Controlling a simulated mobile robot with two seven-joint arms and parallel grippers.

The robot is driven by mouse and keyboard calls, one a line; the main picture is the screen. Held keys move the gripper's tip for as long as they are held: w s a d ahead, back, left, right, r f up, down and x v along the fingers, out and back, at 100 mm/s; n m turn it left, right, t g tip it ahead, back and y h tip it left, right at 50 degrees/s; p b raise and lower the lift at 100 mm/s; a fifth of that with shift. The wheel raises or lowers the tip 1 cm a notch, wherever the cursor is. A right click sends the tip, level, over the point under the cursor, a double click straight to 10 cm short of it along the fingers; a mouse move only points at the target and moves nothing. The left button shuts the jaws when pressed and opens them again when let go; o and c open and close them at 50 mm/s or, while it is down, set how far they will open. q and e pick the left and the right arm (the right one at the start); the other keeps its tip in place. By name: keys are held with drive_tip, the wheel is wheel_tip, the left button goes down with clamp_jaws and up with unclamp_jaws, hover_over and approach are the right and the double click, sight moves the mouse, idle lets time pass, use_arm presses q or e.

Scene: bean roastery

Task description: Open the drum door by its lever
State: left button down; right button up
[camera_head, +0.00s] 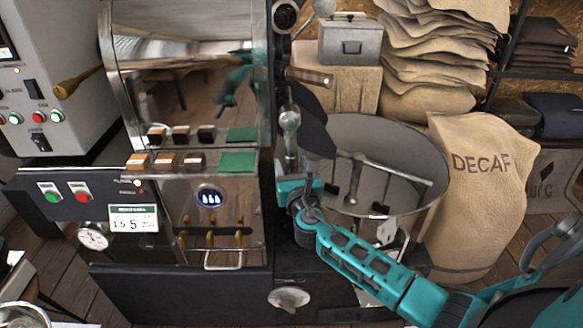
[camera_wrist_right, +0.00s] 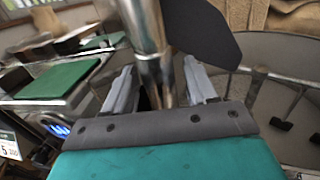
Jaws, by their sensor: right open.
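A shiny metal lever (camera_head: 290,130) with a rounded knob stands roughly upright on the dark front of the roaster, left of the round cooling pan. My right gripper (camera_head: 292,176) is at its lower part. In the right wrist view the lever (camera_wrist_right: 150,45) runs down between the two spread fingers of my right gripper (camera_wrist_right: 158,76); whether either finger touches it I cannot tell. A dark plate (camera_head: 313,125), perhaps the drum door or its chute, sits just right of the lever and also shows in the wrist view (camera_wrist_right: 205,32). My left gripper is not in view.
The round cooling pan (camera_head: 385,135) with stirring arms is close on the right. A wooden handle (camera_head: 308,77) sticks out above the lever. A control panel (camera_head: 212,215) is on the left. A DECAF sack (camera_head: 480,200) stands at the right.

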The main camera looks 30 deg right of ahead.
clamp_jaws()
idle(0.6)
